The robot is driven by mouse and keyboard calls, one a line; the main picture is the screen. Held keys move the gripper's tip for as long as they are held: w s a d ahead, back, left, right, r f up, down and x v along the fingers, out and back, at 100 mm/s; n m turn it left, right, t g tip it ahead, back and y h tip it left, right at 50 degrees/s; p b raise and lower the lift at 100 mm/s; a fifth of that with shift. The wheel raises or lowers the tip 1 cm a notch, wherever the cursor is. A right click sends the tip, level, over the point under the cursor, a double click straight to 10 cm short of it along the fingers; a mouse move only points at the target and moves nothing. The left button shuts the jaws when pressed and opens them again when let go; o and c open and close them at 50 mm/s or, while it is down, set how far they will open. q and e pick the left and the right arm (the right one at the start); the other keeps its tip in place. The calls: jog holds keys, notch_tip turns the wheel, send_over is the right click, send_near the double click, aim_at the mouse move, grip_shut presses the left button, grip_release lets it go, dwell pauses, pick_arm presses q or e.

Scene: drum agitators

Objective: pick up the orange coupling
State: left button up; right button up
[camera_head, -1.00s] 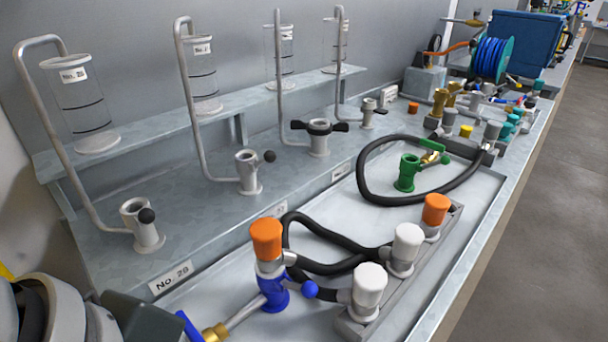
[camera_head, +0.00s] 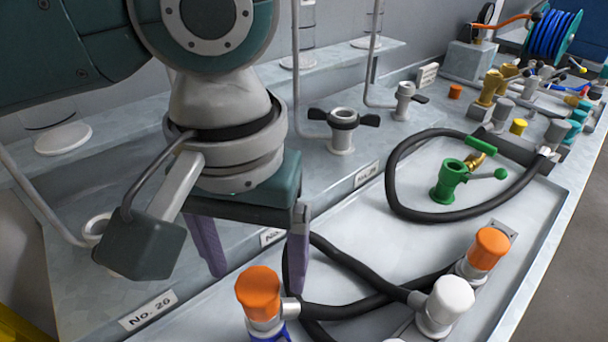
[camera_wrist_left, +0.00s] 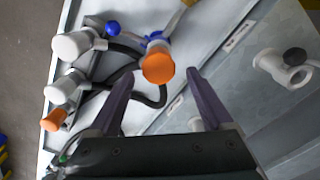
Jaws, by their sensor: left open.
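An orange coupling (camera_head: 258,291) stands upright at the front of the head view, on a grey fitting with a blue part below. It also shows in the left wrist view (camera_wrist_left: 158,65). My left gripper (camera_head: 256,271) is open, with purple fingers pointing down above the tray. My right gripper is not in view.
A white-capped fitting (camera_head: 448,300) stands between the two orange ones. Black hoses (camera_head: 355,310) loop through the tray. A green fitting (camera_head: 449,182) stands farther back inside another hose loop. A grey valve (camera_head: 342,130) stands on the bench behind. The tray's middle floor is partly clear.

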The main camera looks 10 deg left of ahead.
pick_arm(q)
jog(key=f, duration=0.7)
jog(key=shift+s, duration=0.25)
jog(key=shift+r, duration=0.1)
grip_shut()
dwell(0.4)
